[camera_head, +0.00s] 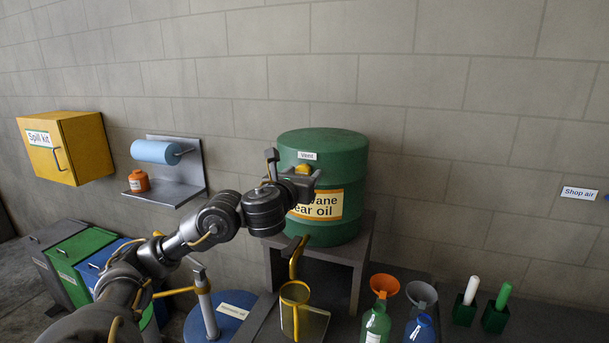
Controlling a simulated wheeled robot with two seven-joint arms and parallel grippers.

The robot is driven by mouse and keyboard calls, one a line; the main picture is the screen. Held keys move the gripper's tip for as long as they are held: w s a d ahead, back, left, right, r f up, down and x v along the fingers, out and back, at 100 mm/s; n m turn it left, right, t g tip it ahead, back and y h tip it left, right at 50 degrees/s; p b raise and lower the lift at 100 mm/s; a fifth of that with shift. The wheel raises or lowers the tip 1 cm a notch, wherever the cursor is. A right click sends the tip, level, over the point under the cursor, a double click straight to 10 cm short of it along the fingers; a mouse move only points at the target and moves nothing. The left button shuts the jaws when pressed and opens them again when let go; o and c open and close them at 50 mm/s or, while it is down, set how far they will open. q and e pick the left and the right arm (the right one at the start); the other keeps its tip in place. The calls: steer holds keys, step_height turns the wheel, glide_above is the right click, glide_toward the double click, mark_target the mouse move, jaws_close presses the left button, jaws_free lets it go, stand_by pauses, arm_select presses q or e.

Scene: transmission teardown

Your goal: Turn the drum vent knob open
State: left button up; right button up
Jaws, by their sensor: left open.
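The green oil drum (345,157) stands on a grey stand (365,250) against the wall. A white label reading "Vent" (307,155) is on its upper side. My left gripper (291,172) is open in front of the drum, close to the knob. I cannot tell whether a finger touches the knob. The arm hides part of the drum's yellow-bordered gear oil label (322,205). My right gripper is out of view.
Below the drum are a brass-coloured spout (295,262) and a yellow-rimmed container (295,291). Bottles with orange (385,285) and grey (421,292) funnels stand at right. A wall shelf with a blue roll (156,151) and a yellow spill kit box (80,155) are at left.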

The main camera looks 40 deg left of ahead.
arm_select(q)
steer(key=shift+s+a+r, duration=0.1)
steer(key=shift+s+a, duration=0.15)
steer(key=shift+s, duration=0.1)
steer(key=c, duration=1)
steer(key=shift+o, duration=0.2)
steer(key=shift+r, duration=0.1)
steer(key=shift+n, duration=0.5)
steer(key=n, duration=0.8)
steer(key=shift+a, duration=0.15)
steer(key=n, duration=0.5)
steer(key=shift+n+p, duration=0.35)
steer(key=shift+n, duration=1.65)
